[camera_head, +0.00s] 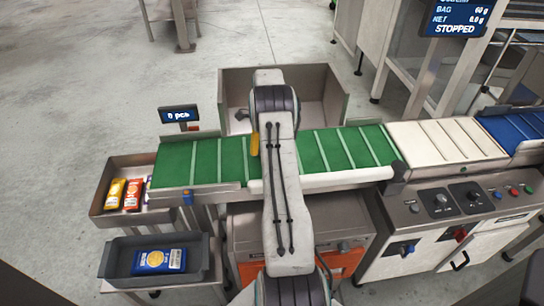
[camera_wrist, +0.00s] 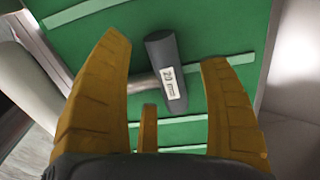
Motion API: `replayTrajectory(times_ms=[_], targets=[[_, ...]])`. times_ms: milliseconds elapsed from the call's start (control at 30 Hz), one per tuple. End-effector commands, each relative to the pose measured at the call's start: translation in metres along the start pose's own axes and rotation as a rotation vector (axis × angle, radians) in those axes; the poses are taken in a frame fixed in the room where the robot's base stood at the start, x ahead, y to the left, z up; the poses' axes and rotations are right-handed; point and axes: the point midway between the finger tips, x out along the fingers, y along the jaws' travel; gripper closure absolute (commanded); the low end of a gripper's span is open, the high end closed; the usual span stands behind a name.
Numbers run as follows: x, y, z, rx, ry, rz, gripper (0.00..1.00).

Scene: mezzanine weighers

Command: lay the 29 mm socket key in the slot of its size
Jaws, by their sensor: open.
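A socket key lies on the green belt (camera_wrist: 100,60) in the wrist view, with a dark grey block-like head (camera_wrist: 162,58) and a metal shaft (camera_wrist: 143,84) running left from it. A white label on the head reads a size in mm, perhaps 29, but is hard to read. In the head view, my arm hides the key and most of the gripper; only a yellow finger (camera_head: 254,145) shows. No sized slot is visible.
The green conveyor (camera_head: 335,150) continues right into a white belt (camera_head: 445,138) and a blue one (camera_head: 520,125). An open metal bin (camera_head: 335,85) stands behind. Left are a tray (camera_head: 108,190) with orange and red packs and a dark tray (camera_head: 122,262) with a blue pack.

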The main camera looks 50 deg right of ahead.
Motion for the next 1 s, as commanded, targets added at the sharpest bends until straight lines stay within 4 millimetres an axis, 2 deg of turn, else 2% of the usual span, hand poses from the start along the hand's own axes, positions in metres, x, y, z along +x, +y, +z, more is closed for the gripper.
replayTrajectory(times_ms=[200,567,1000], targets=[[0.020,0.000,0.000,0.000,0.000,0.001,0.30],[0.023,0.000,0.000,0.000,0.000,0.000,0.30],[0.023,0.000,0.001,-0.001,0.000,0.000,0.69]])
